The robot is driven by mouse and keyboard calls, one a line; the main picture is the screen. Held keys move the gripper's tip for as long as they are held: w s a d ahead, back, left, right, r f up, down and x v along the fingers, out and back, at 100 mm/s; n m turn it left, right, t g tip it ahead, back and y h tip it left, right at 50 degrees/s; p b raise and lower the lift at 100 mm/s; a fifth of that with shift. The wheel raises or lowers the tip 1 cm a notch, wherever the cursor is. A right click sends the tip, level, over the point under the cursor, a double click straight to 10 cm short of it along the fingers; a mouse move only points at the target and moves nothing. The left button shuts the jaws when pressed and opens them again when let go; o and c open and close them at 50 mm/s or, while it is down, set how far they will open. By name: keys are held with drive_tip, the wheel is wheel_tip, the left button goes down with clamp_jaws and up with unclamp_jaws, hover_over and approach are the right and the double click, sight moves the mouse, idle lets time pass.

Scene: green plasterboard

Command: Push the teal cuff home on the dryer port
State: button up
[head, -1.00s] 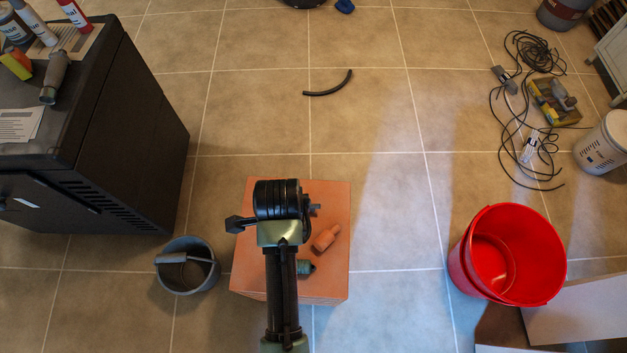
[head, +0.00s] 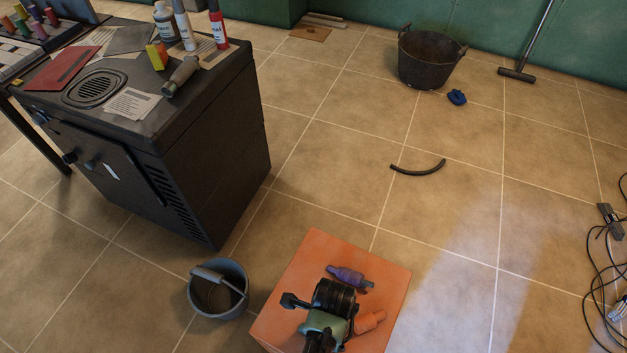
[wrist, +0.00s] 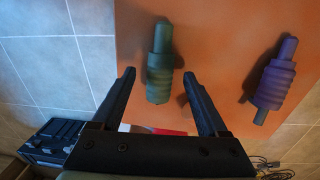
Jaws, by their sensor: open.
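The teal cuff (wrist: 160,72), a ribbed piece with a narrower stem, lies on the orange top of a block in the wrist view. In the head view I cannot make it out behind my arm. My gripper (wrist: 159,76) is open, its two fingers to either side of the cuff's ribbed end in the picture, with visible gaps; I cannot tell the height between them. In the head view my gripper's black wrist (head: 335,297) is over the block. A grey-brown stub (head: 181,76) on the black cabinet (head: 200,150) may be the dryer port; I cannot be sure.
A grey bucket (head: 218,290) stands between block and cabinet. Bottles (head: 185,28) and a sponge (head: 156,56) stand near the stub.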

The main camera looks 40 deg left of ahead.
drive_tip(key=shift+f, duration=0.6)
clamp_jaws()
